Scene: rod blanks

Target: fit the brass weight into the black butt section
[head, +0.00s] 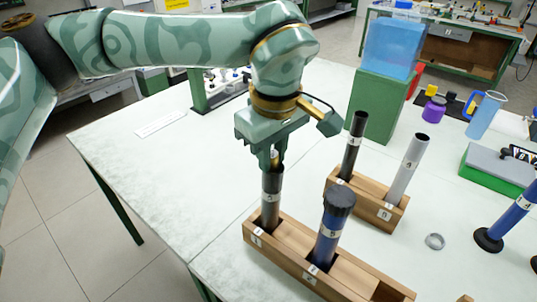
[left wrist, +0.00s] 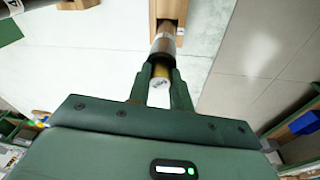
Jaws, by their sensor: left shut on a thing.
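The brass weight (head: 274,156) is between the fingers of my left gripper (head: 273,163), which is shut on it. In the left wrist view, the brass weight (left wrist: 161,71) shows a pale end between the fingertips (left wrist: 161,80). Directly below stands a dark tube, which looks like the black butt section (head: 271,196), upright in the front wooden rack (head: 290,238) at the slot marked 1. It also shows in the left wrist view (left wrist: 163,44). The weight lines up with the tube's mouth; I cannot tell whether its lower end is inside. My right gripper is not in view.
A blue tube with a dark cap (head: 331,232) stands in the front rack. Behind it, a second rack (head: 393,218) holds a thin black tube (head: 353,147) and a grey tube (head: 406,172). A metal ring (head: 435,241) lies to the right. The table's left part is clear.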

